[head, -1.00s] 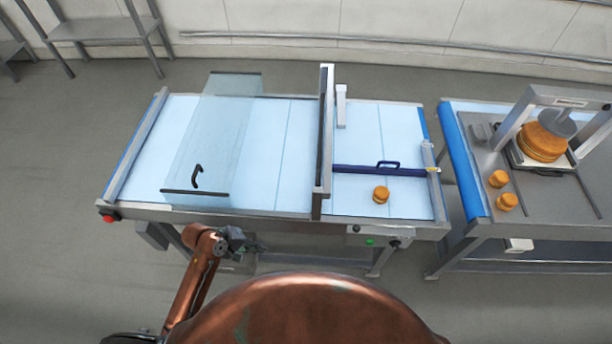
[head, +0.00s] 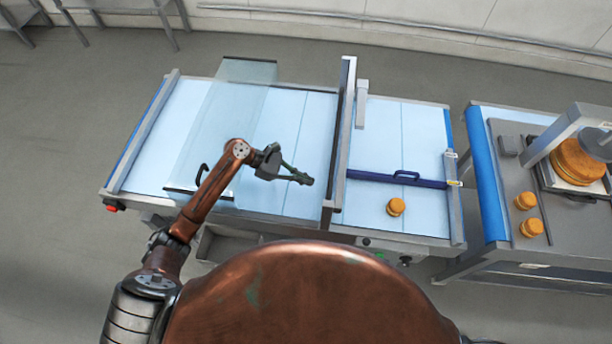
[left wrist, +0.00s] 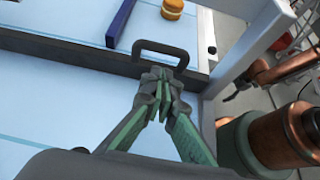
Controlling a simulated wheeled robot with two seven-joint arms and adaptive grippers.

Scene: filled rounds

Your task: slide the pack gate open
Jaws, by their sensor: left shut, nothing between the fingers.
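The tall upright gate frame (head: 342,140) crosses the light-blue belt. In the left wrist view its dark bar (left wrist: 60,47) carries a dark loop handle (left wrist: 165,49). A dark blue bar with its own handle (head: 398,178) lies over the belt to the right of the frame. I cannot tell which of these is called the pack gate. My left gripper (head: 302,179) is shut and empty, over the belt just left of the frame. In the left wrist view my left gripper (left wrist: 158,88) points at the loop handle, close to it; contact is unclear.
A filled round (head: 396,207) sits on the belt right of the frame. A second station (head: 500,250) with several rounds stands at the right.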

